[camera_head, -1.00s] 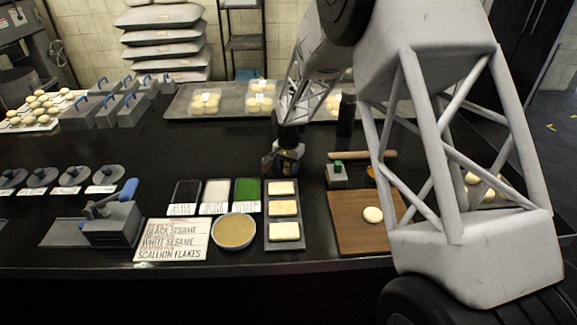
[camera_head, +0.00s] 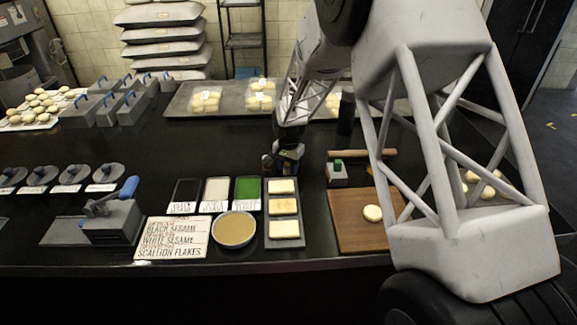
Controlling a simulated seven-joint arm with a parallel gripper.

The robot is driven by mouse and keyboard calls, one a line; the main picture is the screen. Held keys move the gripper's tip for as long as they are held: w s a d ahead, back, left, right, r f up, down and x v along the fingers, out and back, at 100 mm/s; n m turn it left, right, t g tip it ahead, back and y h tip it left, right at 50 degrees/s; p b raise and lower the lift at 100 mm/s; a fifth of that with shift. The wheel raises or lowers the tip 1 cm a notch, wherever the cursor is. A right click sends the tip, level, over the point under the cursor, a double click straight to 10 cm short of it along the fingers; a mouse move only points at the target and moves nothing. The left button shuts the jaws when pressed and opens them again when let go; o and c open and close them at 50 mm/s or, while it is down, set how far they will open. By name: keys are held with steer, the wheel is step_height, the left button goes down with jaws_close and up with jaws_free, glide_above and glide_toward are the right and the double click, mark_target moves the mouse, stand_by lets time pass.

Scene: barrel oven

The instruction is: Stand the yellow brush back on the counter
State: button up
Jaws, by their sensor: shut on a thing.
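My gripper (camera_head: 284,163) is low over the black counter (camera_head: 130,152), just behind the tray of pale blocks. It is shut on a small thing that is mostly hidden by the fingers. A little yellow shows there, which fits the yellow brush, but its shape and tilt cannot be made out. I cannot tell whether the held thing touches the counter.
Close in front are the tray (camera_head: 283,243) of pale blocks, the green topping dish (camera_head: 247,188) and a bowl (camera_head: 234,230). Right are a green-topped grey block (camera_head: 337,175), a rolling pin (camera_head: 362,153) and a wooden board (camera_head: 355,235).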

steer(key=o, duration=1)
steer(key=shift+c, duration=0.2)
steer(key=shift+r, duration=0.15)
steer(key=shift+r, duration=3.75)
